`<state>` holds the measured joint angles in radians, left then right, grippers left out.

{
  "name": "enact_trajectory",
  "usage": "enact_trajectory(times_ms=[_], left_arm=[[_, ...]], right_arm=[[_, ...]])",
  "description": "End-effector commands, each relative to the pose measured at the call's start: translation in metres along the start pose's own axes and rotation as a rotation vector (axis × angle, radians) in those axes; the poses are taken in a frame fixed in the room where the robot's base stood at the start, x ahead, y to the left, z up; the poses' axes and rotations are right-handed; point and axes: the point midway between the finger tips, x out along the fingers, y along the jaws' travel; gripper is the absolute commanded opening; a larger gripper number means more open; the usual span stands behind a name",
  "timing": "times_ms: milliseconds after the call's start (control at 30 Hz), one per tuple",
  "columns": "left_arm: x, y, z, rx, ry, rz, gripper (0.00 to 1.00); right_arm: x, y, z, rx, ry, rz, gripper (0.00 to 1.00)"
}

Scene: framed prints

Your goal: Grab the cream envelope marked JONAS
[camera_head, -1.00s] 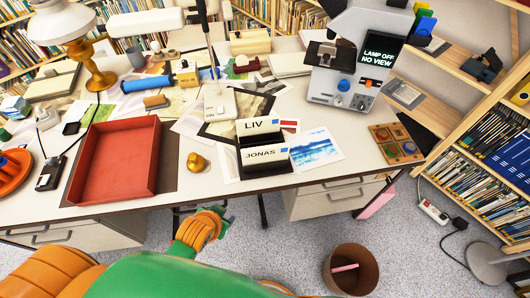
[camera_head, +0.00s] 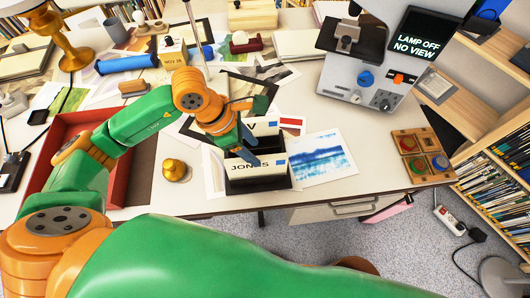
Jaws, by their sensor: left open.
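The cream envelope marked JONAS (camera_head: 272,163) stands upright in the front of a black holder (camera_head: 258,184) near the table's front edge. My left gripper (camera_head: 250,128) is open and empty, above the holder and in front of the rear envelope. One finger hangs close to the top left of the JONAS envelope; I cannot tell whether it touches. My right gripper is not in view.
A blue watercolour print (camera_head: 320,157) lies right of the holder. A small brass object (camera_head: 174,169) stands to the left, with a red tray (camera_head: 60,135) beyond it under my left arm. A coaster board (camera_head: 424,155) lies at the right edge.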

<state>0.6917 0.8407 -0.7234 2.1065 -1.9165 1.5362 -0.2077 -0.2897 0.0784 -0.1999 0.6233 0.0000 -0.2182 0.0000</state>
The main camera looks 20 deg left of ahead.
Motion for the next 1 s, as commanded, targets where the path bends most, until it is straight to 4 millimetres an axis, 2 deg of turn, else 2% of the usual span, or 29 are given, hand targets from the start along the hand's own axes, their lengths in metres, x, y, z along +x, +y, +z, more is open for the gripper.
enact_trajectory(times_ms=[167,300,433,1000], left_arm=[[0.018,-0.001,-0.001,-0.001,0.01,-0.004,0.55],[0.045,-0.001,0.001,-0.001,0.009,-0.005,0.55],[0.066,0.0,0.0,0.0,0.007,-0.002,0.55],[0.072,0.0,-0.001,0.001,0.005,0.0,0.55]], right_arm=[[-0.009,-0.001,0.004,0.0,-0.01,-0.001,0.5],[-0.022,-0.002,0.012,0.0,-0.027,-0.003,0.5],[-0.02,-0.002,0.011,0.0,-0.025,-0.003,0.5],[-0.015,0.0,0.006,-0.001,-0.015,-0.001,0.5]])
